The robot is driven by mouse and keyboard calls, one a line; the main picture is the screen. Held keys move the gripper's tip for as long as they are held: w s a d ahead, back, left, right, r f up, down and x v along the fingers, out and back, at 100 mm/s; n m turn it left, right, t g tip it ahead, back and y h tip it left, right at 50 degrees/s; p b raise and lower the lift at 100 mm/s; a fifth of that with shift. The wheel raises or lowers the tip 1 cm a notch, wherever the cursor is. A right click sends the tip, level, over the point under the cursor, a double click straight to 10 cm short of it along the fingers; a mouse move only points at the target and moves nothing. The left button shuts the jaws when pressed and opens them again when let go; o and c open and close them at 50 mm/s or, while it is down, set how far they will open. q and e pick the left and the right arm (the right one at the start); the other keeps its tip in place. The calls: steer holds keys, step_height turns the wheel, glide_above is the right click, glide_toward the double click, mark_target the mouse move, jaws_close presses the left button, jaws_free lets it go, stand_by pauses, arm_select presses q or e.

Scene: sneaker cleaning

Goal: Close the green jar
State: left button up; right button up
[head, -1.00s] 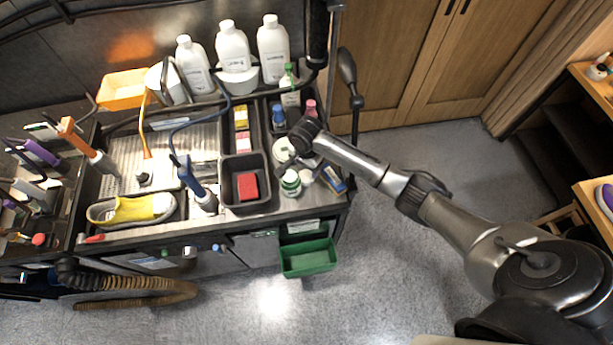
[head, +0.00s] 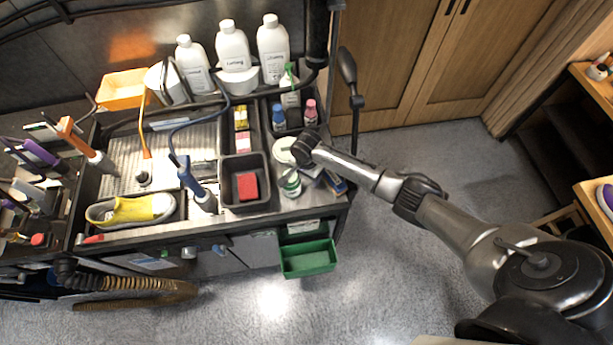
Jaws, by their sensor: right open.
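The green jar (head: 291,188), small and white with green on it, stands at the front right of the workbench. My right gripper (head: 296,172) points down right over it, open, its fingers partly covering the jar's top. I cannot tell whether the fingers touch the jar or whether a lid is on it. A round white lid or tub (head: 281,150) lies just behind, partly hidden by my right wrist. My left gripper is not in view.
A black bin with a red sponge (head: 247,187) is left of the jar. Small bottles (head: 311,110) and a spray bottle (head: 290,92) stand behind. A green drawer (head: 308,258) hangs open in front.

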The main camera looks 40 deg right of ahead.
steer(key=shift+f, duration=0.15)
steer(key=c, duration=0.7)
steer(key=shift+o, duration=0.2)
steer(key=shift+r, duration=0.6)
steer(key=r, duration=0.3)
steer(key=shift+s+r, duration=0.1)
steer(key=shift+s, duration=0.1)
steer(key=s+r+p, duration=0.1)
steer(key=s+r, duration=0.5)
steer(key=s, duration=0.5)
steer(key=shift+d+r+p, duration=0.2)
steer(key=shift+r+p, duration=0.1)
steer(key=shift+p, duration=0.1)
steer(key=shift+s, duration=0.1)
